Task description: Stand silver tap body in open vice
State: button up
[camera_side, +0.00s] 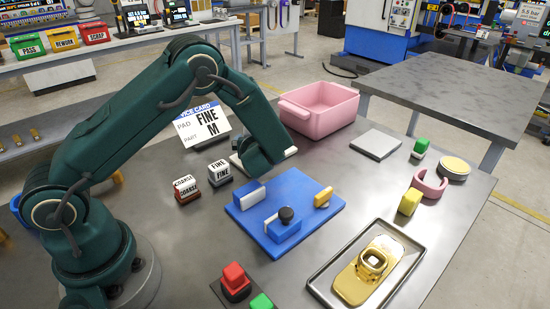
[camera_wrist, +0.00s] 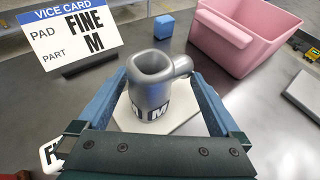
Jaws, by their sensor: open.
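The silver tap body (camera_wrist: 150,88) stands upright on a pale flat plate (camera_wrist: 183,122) in the wrist view, its square opening up and its side spout to the right. A label on its front reads M, partly cut off. My gripper (camera_wrist: 157,92) is open, with one blue finger on each side of the tap body; contact cannot be told. In the side view my gripper (camera_side: 264,158) hides the tap body. What looks like the vice, a blue base (camera_side: 300,187) with blue blocks, a black knob and a yellow piece, lies in front of my gripper.
COARSE (camera_side: 186,189) and FINE (camera_side: 219,173) blocks stand left of the vice. A card (camera_side: 203,125) reads FINE, M. A pink bin (camera_side: 325,108) is behind. Red and green buttons are at the front.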

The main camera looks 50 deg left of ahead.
jog(key=shift+c, duration=0.3)
grip_shut()
jog(key=shift+r, duration=0.1)
jog(key=shift+r, duration=0.1)
